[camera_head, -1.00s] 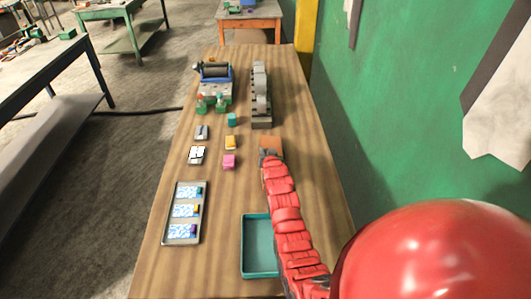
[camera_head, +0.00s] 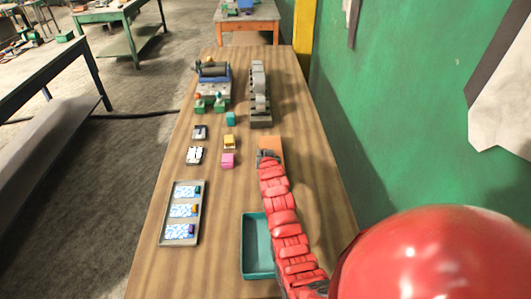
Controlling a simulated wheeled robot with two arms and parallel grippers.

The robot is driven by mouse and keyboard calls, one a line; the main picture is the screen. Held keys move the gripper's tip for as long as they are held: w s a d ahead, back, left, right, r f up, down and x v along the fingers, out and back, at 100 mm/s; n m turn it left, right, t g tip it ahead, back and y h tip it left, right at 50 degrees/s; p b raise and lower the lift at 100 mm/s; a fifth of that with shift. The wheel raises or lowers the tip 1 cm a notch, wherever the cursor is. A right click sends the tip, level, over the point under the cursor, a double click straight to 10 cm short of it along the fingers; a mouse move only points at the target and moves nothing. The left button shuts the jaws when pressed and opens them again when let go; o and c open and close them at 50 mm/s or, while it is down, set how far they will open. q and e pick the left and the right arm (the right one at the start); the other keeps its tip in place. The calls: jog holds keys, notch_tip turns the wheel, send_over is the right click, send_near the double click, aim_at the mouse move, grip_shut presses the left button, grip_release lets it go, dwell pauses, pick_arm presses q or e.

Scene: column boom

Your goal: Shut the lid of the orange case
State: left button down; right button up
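The orange case (camera_head: 271,143) is on the wooden table, past the tip of my red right arm. Only a flat orange patch of it shows, and the arm hides the rest. I cannot tell whether its lid is open or shut. My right gripper (camera_head: 267,158) is dark and small, at the near edge of the orange patch. It overlaps the case in the picture, and I cannot tell whether it touches it or how its fingers stand. My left gripper is not in view.
A teal tray (camera_head: 246,246) lies beside my arm. A grey tray (camera_head: 166,226) with several cards is at left. A pink block (camera_head: 228,160), a yellow block (camera_head: 229,142) and a teal block (camera_head: 231,119) stand left of the case. A grey stepped fixture (camera_head: 261,95) stands behind.

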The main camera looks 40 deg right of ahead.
jog(key=o, duration=0.3)
jog(key=shift+a, duration=0.1)
jog(key=shift+s, duration=0.1)
dwell(0.3)
jog(key=shift+s+r, duration=0.1)
jog(key=shift+s, duration=0.1)
jog(key=b+v, duration=0.4)
jog(key=v, duration=1.2)
jog(key=shift+s+a+r+b, duration=0.2)
jog(key=shift+s+b, duration=0.1)
jog(key=shift+b, duration=0.1)
